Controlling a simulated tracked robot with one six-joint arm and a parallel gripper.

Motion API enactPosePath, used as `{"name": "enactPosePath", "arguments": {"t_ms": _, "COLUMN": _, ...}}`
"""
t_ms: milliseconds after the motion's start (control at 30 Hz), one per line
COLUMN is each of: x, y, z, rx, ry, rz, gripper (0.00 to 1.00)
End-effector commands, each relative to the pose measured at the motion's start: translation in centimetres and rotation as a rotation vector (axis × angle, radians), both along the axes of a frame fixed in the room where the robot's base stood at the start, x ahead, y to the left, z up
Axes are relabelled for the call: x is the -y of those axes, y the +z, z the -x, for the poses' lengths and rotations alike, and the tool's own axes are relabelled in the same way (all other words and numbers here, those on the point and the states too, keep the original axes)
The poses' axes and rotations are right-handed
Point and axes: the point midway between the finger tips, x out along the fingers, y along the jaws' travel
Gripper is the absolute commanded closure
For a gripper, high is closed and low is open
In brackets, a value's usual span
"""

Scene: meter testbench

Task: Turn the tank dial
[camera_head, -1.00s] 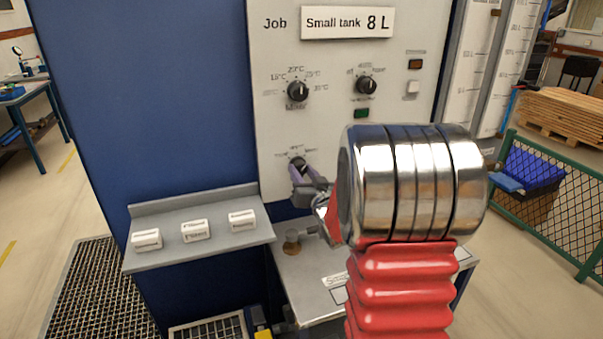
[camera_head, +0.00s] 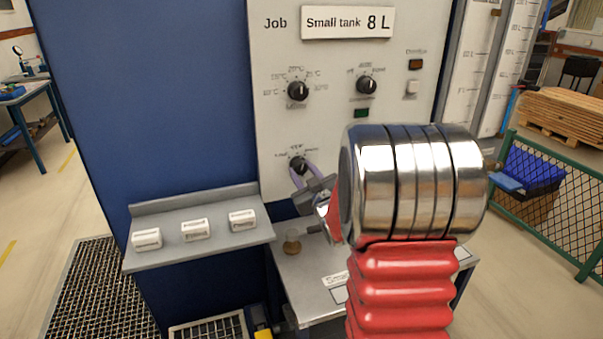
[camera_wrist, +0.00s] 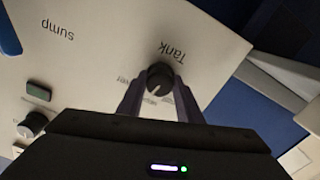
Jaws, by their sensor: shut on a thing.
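The tank dial (camera_head: 298,163) is a small black knob low on the light grey panel. In the wrist view the knob (camera_wrist: 160,77) sits beside the upside-down word "Tank", with a pale pointer mark on its face. My gripper (camera_head: 304,177) is at this knob, one purple-grey finger on each side. In the wrist view the fingers (camera_wrist: 160,92) flank the knob and are shut on it. Part of the knob's lower side is hidden by my gripper. The sign (camera_head: 347,22) above reads "Small tank 8 L".
Two other black dials, left (camera_head: 297,90) and right (camera_head: 367,84), sit higher on the panel, with a green indicator (camera_head: 362,113) below the right one. A grey shelf (camera_head: 200,256) with white blocks is at left. A small bench (camera_head: 310,290) is below my gripper.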

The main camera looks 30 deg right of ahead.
Motion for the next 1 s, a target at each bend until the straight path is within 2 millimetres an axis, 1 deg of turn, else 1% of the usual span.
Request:
{"name": "enactPosePath", "arguments": {"t_ms": 200, "x": -0.13, "y": -0.01, "z": -0.04, "rx": -0.038, "ry": 0.003, "rz": 0.147, "gripper": 0.90}}
{"name": "enactPosePath", "arguments": {"t_ms": 400, "x": -0.15, "y": -0.01, "z": -0.05, "rx": -0.059, "ry": 0.003, "rz": 0.228, "gripper": 0.90}}
{"name": "enactPosePath", "arguments": {"t_ms": 900, "x": -0.20, "y": -0.03, "z": -0.06, "rx": -0.068, "ry": 0.005, "rz": 0.258, "gripper": 0.90}}
{"name": "enactPosePath", "arguments": {"t_ms": 933, "x": -0.21, "y": -0.03, "z": -0.07, "rx": -0.068, "ry": 0.005, "rz": 0.258, "gripper": 0.67}}
{"name": "enactPosePath", "arguments": {"t_ms": 1000, "x": -0.20, "y": -0.03, "z": -0.06, "rx": -0.068, "ry": 0.005, "rz": 0.258, "gripper": 0.62}}
